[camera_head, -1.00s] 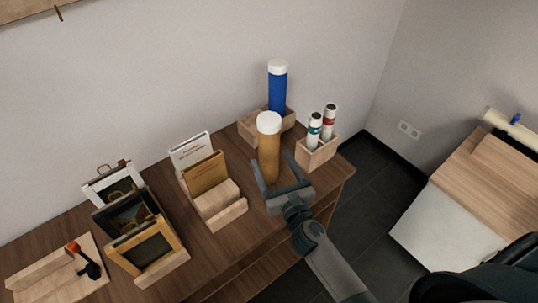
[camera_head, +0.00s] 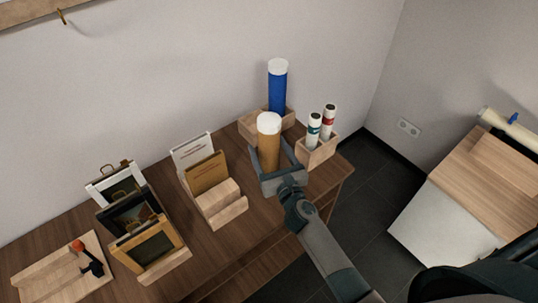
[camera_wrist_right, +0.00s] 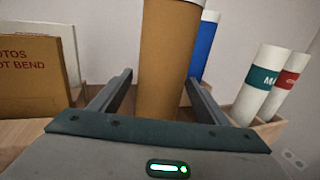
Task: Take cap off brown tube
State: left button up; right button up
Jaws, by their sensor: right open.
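The brown tube (camera_head: 268,148) stands upright on the wooden table (camera_head: 225,245), with its white cap (camera_head: 268,122) on its top end. My right gripper (camera_head: 274,160) is open around the tube's lower part, one finger on each side. In the right wrist view the tube (camera_wrist_right: 166,50) rises between the two fingers (camera_wrist_right: 160,85), with visible room at both sides. Only a sliver of the cap shows at the top edge there. My left gripper is not in view.
A blue tube (camera_head: 278,90) in a wooden holder stands close behind. Two small white tubes (camera_head: 314,128) stand in a wooden box (camera_head: 318,152) at the right. A wooden rack with cards (camera_head: 208,178) is left, then picture frames (camera_head: 145,240).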

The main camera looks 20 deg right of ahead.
aim_at(269, 126)
jog(key=shift+c, duration=0.5)
jog(key=c, duration=1.1)
jog(key=shift+r, duration=0.1)
notch_tip(269, 126, up, 8)
jog(key=shift+r+p, duration=0.25)
jog(key=shift+p, duration=0.7)
jog(key=shift+r, duration=0.65)
jog(key=shift+o, duration=0.5)
jog(key=c, duration=0.5)
